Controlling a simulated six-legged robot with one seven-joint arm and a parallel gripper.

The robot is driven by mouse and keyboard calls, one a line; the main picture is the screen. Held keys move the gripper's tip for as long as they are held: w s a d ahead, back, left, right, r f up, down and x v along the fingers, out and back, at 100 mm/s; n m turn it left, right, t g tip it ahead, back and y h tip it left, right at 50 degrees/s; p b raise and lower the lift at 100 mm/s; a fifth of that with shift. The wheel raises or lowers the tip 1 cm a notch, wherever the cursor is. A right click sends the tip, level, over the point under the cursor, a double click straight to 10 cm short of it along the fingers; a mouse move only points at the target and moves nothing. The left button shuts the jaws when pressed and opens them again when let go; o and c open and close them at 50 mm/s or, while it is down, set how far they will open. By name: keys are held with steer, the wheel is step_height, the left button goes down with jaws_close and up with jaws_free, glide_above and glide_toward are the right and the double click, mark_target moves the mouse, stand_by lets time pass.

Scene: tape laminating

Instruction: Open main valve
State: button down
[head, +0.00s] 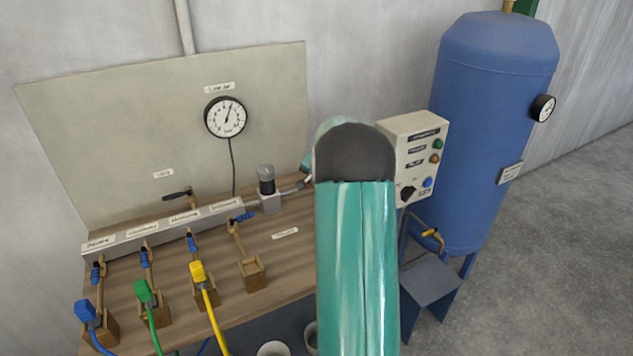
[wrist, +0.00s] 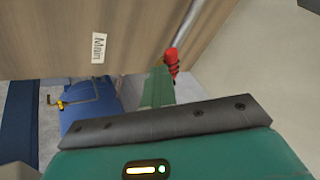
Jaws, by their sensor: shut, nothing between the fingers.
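In the wrist view, a red handle (wrist: 171,60) sits at the end of a grey pipe, by the wooden bench surface. A white label reading "Main" (wrist: 98,47) is on the wood to its left. In the head view my arm hides the red handle and the gripper's fingers.
The bench (head: 285,255) carries a regulator (head: 267,187), a manifold (head: 165,228) and several hoses. A pressure gauge (head: 226,117) is on the back panel. A control box (head: 415,150) and a blue tank (head: 490,130) stand right of my arm. Open floor (head: 560,260) lies beyond.

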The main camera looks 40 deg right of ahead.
steer(key=shift+w+a+m+h, duration=0.25)
steer(key=shift+w+a+m, duration=0.15)
steer(key=shift+w, duration=0.4)
steer(key=shift+w+a+m+h, duration=0.25)
steer(key=shift+w+a+m, duration=0.15)
steer(key=shift+w, duration=0.45)
steer(key=shift+s+d, duration=0.6)
steer(key=shift+d, duration=0.05)
